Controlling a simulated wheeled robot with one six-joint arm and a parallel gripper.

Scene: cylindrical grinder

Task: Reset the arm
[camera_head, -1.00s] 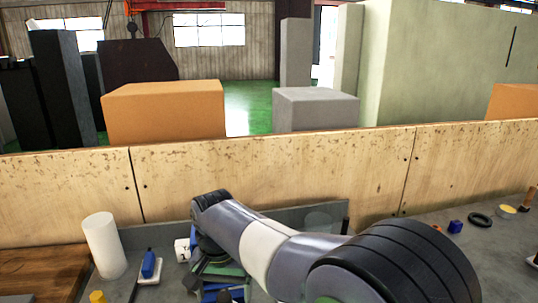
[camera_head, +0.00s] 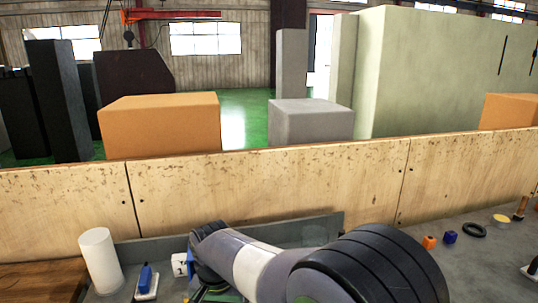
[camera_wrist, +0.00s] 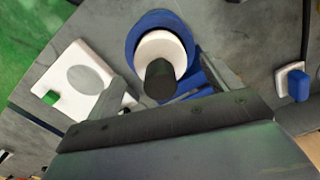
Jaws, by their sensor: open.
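My arm (camera_head: 262,265) reaches across the lower middle of the head view, over the bench, with its wrist end toward the left. My gripper is hidden there. In the wrist view my gripper (camera_wrist: 162,65) is open, with its two grey fingers spread apart. A dark upright peg (camera_wrist: 160,82) on a white disc (camera_wrist: 165,46) with a blue ring (camera_wrist: 143,22) shows between and beyond the fingers. Nothing is seen clamped. I cannot tell how far the fingers are from the peg.
A white plate with a round recess (camera_wrist: 88,76) lies left of the fingers. A blue block on a white base (camera_wrist: 297,84) is at the right. In the head view, a white cylinder (camera_head: 100,260) stands left, and a wooden board (camera_head: 270,190) closes off the bench's back.

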